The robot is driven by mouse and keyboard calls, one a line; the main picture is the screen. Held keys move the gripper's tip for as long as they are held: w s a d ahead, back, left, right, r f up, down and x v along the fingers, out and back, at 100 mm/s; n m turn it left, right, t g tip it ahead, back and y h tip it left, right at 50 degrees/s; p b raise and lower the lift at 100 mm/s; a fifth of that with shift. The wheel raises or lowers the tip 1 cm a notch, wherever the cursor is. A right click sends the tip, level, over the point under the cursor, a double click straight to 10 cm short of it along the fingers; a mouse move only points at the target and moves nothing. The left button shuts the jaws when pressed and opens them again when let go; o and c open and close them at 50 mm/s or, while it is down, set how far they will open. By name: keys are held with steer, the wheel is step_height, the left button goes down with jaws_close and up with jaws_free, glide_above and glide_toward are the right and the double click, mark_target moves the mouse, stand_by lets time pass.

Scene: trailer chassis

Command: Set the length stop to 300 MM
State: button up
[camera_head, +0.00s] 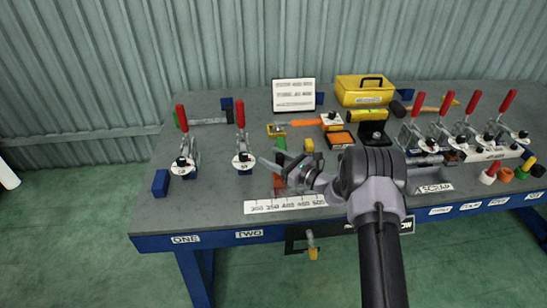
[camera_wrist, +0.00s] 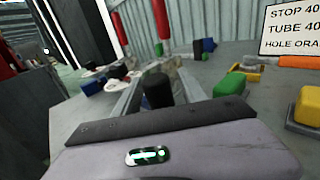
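The white length scale (camera_head: 285,204) lies along the table's front edge, with printed numbers too small to read surely. A red-orange piece (camera_head: 279,182) stands just behind it, partly covered by my gripper; I cannot tell whether it is the length stop. My gripper (camera_head: 280,168) is above the table behind the scale, pointing left. In the wrist view its grey fingers (camera_wrist: 158,88) look spread apart. A black upright knob (camera_wrist: 157,90) shows between them in that view; I cannot tell if they touch it. A sign (camera_wrist: 292,30) reads "STOP 40", cut off at the frame edge.
Red-handled toggle clamps (camera_head: 241,145) stand at left, others (camera_head: 468,125) at right. A yellow toolbox (camera_head: 364,91) is at the back. A green block (camera_wrist: 229,84) and yellow block (camera_wrist: 308,105) lie near my gripper. Bare table shows left of the scale.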

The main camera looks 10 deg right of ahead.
steer(key=shift+d, duration=0.1)
steer(key=p+v, duration=0.4)
steer(key=v, duration=1.3)
steer(key=shift+s+d+r, duration=0.1)
steer(key=shift+s+r, duration=0.05)
steer(key=shift+s, duration=0.05)
